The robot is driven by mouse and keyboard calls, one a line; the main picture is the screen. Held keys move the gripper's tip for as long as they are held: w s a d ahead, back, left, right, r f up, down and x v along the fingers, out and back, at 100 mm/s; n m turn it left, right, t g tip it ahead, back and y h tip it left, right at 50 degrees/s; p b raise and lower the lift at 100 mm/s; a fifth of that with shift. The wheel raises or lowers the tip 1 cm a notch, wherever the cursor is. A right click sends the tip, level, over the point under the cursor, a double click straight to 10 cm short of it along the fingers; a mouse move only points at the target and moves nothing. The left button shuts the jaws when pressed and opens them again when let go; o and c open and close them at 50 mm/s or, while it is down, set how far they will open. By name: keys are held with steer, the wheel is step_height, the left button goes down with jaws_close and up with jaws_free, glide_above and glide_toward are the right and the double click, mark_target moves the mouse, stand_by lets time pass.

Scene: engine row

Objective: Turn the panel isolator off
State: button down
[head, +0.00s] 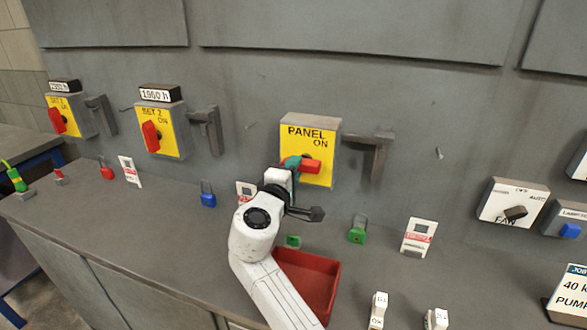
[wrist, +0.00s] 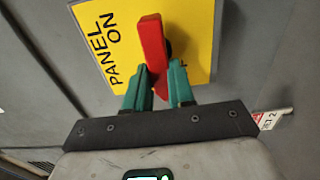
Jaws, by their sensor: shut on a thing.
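The panel isolator is a grey box with a yellow face plate (head: 318,173) reading "PANEL ON", mounted on the grey wall. Its plate also shows in the wrist view (wrist: 196,30). Its red handle (head: 312,166) lies about sideways, along the line of the lettering. My gripper (head: 291,163) reaches it from the front left. In the wrist view its teal fingers (wrist: 160,84) stand on both sides of the red handle (wrist: 152,40) and are shut on its end.
A grey hasp bracket (head: 378,150) sticks out just right of the isolator. Two similar isolators, including SET 2 (head: 165,138), are to the left. Below, the ledge holds a red tray (head: 325,275), a blue padlock (head: 208,195), a green padlock (head: 357,232) and tags.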

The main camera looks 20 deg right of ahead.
steer(key=shift+a, duration=0.1)
steer(key=c, duration=1)
jaws_free()
steer(key=shift+o, duration=0.2)
steer(key=b+v, duration=0.1)
steer(key=v, duration=0.9)
steer(key=shift+s+a+b, duration=0.2)
steer(key=shift+s+b, duration=0.1)
steer(key=shift+f, duration=0.1)
